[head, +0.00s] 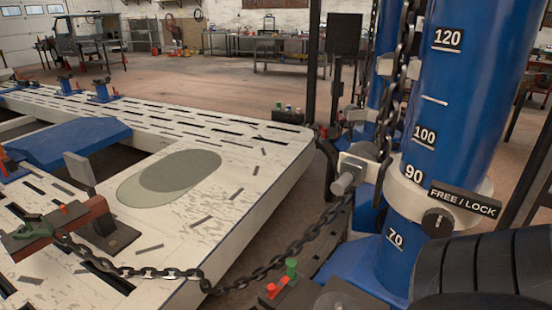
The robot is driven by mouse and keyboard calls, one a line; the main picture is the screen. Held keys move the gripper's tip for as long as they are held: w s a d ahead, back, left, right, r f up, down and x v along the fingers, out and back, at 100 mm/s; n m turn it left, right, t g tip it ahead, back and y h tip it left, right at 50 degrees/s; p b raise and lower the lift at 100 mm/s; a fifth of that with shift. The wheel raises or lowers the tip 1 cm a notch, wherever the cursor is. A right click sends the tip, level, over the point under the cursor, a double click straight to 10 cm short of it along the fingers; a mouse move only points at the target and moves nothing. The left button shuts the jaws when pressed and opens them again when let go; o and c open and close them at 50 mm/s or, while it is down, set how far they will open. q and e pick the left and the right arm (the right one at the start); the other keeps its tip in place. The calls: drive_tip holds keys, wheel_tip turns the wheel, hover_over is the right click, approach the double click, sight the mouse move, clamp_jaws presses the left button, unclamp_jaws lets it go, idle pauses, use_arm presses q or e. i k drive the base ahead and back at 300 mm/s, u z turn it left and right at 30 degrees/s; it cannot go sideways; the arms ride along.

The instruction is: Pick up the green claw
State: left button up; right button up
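The green claw (32,231) lies at the left edge of the white slotted bench, against a red and dark metal clamp (88,218). A dark chain (150,272) runs from beside the claw along the bench's front part and up to the blue column (440,110) at the right. The far left end of the claw is close to the picture's edge, and its exact shape is hard to make out. Neither of my grippers shows in the head view.
The white bench (225,190) has slots, a blue cross-piece (75,143) and two flat oval discs (170,178). A small control with red and green knobs (291,268) sits at the bottom middle. A black ribbed rounded shape fills the lower right. Open floor lies behind the bench.

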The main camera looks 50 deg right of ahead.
sight(36, 230)
drive_tip(key=u, duration=0.25)
drive_tip(key=k, duration=0.45)
drive_tip(key=u, duration=1.45)
drive_tip(key=i, duration=2.85)
drive_tip(key=z, duration=0.1)
